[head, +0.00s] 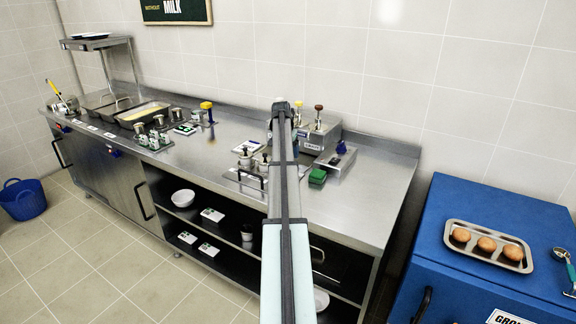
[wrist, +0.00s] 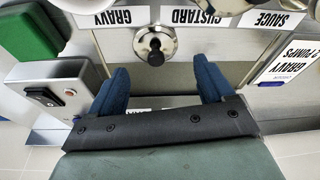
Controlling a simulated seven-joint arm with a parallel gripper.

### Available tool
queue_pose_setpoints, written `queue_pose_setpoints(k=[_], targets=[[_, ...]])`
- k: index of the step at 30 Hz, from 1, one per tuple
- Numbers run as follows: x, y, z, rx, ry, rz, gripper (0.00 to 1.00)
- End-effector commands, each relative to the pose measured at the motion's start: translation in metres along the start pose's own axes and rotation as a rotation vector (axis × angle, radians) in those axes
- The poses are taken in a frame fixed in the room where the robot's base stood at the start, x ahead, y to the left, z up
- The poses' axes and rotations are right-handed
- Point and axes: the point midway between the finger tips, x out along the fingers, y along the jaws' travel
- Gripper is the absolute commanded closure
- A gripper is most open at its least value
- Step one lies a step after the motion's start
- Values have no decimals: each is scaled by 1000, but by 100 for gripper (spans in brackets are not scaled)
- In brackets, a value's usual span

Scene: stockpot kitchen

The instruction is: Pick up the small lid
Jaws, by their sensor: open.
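A small round steel lid (wrist: 155,45) with a black knob shows in the wrist view at the top centre, by the "CUSTARD" label. My gripper (wrist: 160,68) is open, with its two blue fingers apart. The lid's knob lies beyond the fingertips, about midway between them, and nothing is held. I cannot tell the height of the fingers above the lid. In the head view my arm hides the fingers, and I cannot tell which of the small steel items near the arm is this lid.
A green block (head: 317,177) lies on the steel counter (head: 362,205); it also shows in the wrist view (wrist: 28,35), near a switch box (wrist: 45,97). A steel unit with upright knobs (head: 322,130) stands behind my arm. Steel pans (head: 143,113) stand left. A blue cabinet (head: 465,265) bears a muffin tray (head: 465,226).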

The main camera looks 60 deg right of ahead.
Motion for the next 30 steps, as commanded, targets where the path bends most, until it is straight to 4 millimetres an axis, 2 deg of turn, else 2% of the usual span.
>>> queue_pose_setpoints(k=[10,19,30], targets=[[42,5,4,0,-2,1,19],[46,4,4,0,0,0,20],[46,4,4,0,-1,0,55]])
